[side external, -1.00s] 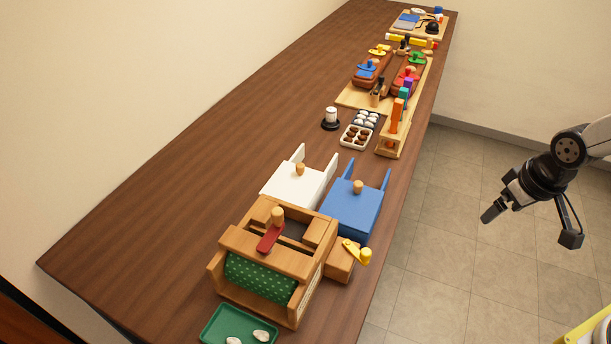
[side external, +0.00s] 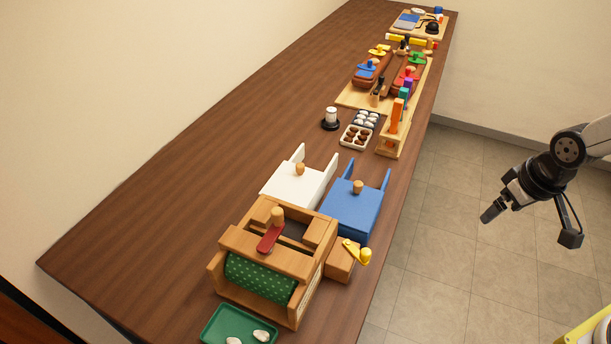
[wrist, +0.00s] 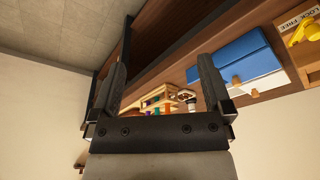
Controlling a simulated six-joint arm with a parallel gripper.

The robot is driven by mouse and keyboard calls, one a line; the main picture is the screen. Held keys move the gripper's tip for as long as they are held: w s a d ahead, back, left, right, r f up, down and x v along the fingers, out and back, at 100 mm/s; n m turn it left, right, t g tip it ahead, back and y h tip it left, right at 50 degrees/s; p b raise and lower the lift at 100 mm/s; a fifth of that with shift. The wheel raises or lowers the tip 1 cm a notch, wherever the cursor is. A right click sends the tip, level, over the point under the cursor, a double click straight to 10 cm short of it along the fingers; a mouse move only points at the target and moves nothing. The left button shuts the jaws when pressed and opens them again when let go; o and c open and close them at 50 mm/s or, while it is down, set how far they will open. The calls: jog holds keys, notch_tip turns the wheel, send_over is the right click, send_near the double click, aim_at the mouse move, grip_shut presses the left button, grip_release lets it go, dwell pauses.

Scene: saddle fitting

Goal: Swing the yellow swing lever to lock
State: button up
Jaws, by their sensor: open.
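The yellow swing lever (side external: 355,252) sits on a small wooden block (side external: 341,264) at the right side of the wooden fixture (side external: 262,262), near the table's right edge. In the wrist view the lever (wrist: 304,34) is at the upper right, beside a label with the words LOCK and FREE (wrist: 298,20). My gripper (side external: 488,216) hangs over the floor to the right of the table, well apart from the lever. In the wrist view its two fingers (wrist: 160,75) stand apart with nothing between them held.
A blue board with posts (side external: 352,208) and a white one (side external: 292,186) stand behind the fixture. A green tray (side external: 215,325) lies in front. A rack with coloured pieces (side external: 392,150) stands farther back. The air between my gripper and the table is clear.

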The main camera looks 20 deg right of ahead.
jog(key=c, duration=0.5)
jog(key=n+g, duration=0.3)
jog(key=n, duration=0.9)
send_over(366, 251)
jog(key=shift+f, duration=0.45)
jog(key=shift+f, duration=3.9)
grip_shut()
